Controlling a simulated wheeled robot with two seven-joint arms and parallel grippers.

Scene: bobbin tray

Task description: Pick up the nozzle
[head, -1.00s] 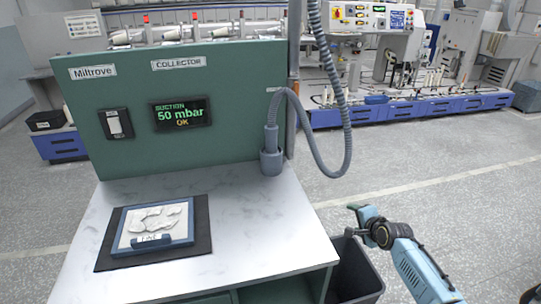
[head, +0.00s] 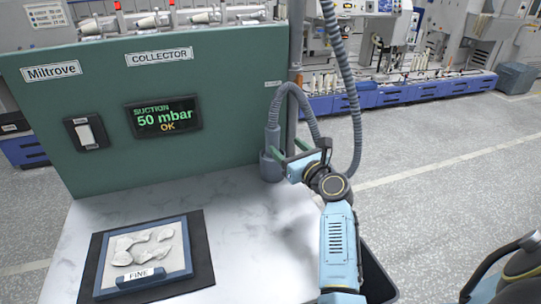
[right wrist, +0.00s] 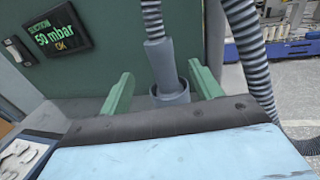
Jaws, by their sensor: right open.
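The grey nozzle (head: 272,140) stands upright in its round holder (head: 271,166) at the right end of the green collector panel, with a ribbed hose rising from its top. In the right wrist view the nozzle (right wrist: 162,66) shows between the two green fingers, its lower end inside the holder (right wrist: 171,94). My right gripper (head: 292,150) is open and empty, just to the right of the nozzle and close to it. The wrist view shows the open fingers (right wrist: 160,92) on either side of the nozzle's line, apart from it. My left gripper is not in view.
A blue-framed tray (head: 186,262) labelled FINE, holding pale scraps, lies on a dark mat (head: 205,268) on the white worktop (head: 240,230). The hose (head: 345,100) hangs in a loop behind my right gripper. A dark bin (head: 376,275) stands beside the table.

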